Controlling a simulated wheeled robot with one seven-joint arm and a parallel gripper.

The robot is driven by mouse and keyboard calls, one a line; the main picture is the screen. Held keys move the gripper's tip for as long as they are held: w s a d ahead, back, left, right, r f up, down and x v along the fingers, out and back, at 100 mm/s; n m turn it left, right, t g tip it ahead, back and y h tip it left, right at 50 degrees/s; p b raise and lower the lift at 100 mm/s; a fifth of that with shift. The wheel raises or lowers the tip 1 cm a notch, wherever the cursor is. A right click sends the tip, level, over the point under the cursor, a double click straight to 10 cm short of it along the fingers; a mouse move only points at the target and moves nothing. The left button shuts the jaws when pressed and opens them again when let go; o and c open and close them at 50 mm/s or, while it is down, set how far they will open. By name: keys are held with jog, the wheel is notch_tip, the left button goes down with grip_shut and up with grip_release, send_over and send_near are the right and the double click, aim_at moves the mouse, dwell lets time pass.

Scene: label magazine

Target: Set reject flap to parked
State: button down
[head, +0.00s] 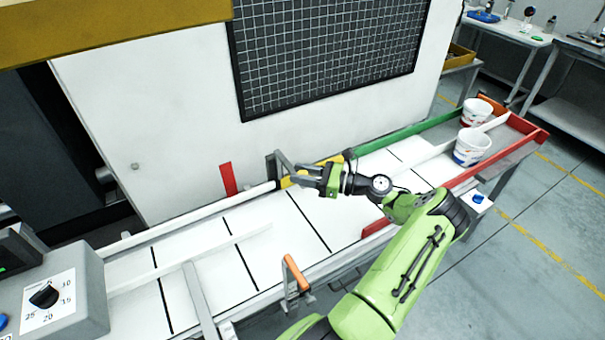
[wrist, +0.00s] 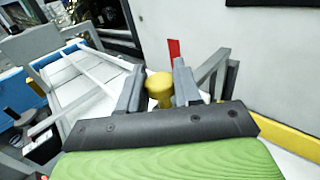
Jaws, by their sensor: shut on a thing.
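My gripper (head: 299,176) is over the far side rail of the white conveyor. In the wrist view, the two fingers of my gripper (wrist: 158,82) are closed on a yellow knob (wrist: 159,90), one finger on each side. The knob stands upright between them. I cannot tell which part is the reject flap, or its setting; the knob may be its handle.
A grey dial box (head: 50,300) is at lower left. A white machine wall (head: 170,110) rises behind.

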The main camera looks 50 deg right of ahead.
jog(key=shift+d+r, duration=0.1)
jog(key=shift+r, duration=0.25)
jog(key=c, duration=0.9)
grip_release()
jog(key=shift+d, duration=0.1)
jog(key=shift+o, duration=0.2)
jog(key=shift+f, duration=0.1)
jog(key=shift+s, duration=0.25)
jog(key=b+v, duration=0.1)
jog(key=v, duration=1.4)
jog(key=shift+d, duration=0.3)
